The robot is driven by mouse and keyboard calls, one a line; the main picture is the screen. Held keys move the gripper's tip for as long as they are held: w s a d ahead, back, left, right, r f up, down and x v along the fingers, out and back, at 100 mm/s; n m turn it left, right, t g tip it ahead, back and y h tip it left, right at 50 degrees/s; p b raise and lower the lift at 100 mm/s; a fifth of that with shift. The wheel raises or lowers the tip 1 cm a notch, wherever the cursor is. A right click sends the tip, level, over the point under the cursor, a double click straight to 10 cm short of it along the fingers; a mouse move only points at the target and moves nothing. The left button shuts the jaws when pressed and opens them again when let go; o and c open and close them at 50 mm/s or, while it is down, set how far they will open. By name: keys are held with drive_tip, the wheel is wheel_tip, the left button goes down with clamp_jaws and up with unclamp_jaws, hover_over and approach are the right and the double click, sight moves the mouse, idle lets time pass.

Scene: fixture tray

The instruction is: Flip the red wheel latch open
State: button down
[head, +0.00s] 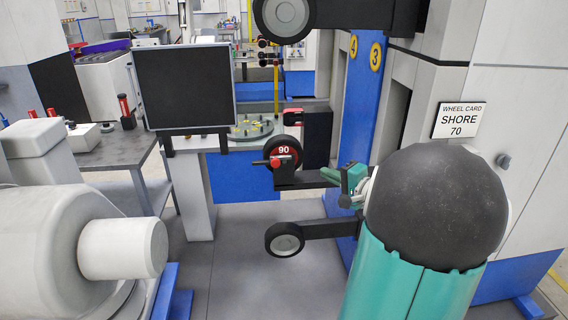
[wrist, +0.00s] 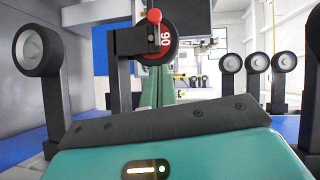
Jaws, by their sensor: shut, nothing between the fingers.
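The wheel latch is a dark wheel with a red hub marked 90 (head: 284,150) on a black arm near the middle of the head view. A small red-tipped lever (head: 273,162) crosses its lower left side. In the wrist view the red hub (wrist: 166,43) appears sideways, with the red knob (wrist: 154,15) on top. My teal gripper (head: 332,174) is shut and empty, just right of the wheel in the head view. In the wrist view its fingers (wrist: 157,88) reach up below the wheel. I cannot tell whether they touch it.
Other black wheels with grey hubs stand on arms, one below (head: 285,240) and one above (head: 285,15). In the wrist view, grey-hubbed wheels flank the fingers at left (wrist: 30,50) and right (wrist: 230,63). A sign (head: 461,120) reads WHEEL CARD SHORE 70. A dark screen (head: 185,88) stands left.

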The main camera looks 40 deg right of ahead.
approach(281, 160)
drive_tip(key=w+d, duration=0.2)
drive_tip(key=w+a, duration=0.2)
drive_tip(key=a, duration=0.1)
drive_tip(key=shift+w+a+r, duration=0.1)
drive_tip(key=shift+w, duration=0.2)
idle(0.5)
drive_tip(key=shift+w+a, duration=0.75)
drive_tip(key=shift+a, duration=0.3)
drive_tip(key=shift+w+a, duration=0.7)
drive_tip(key=shift+a, duration=0.35)
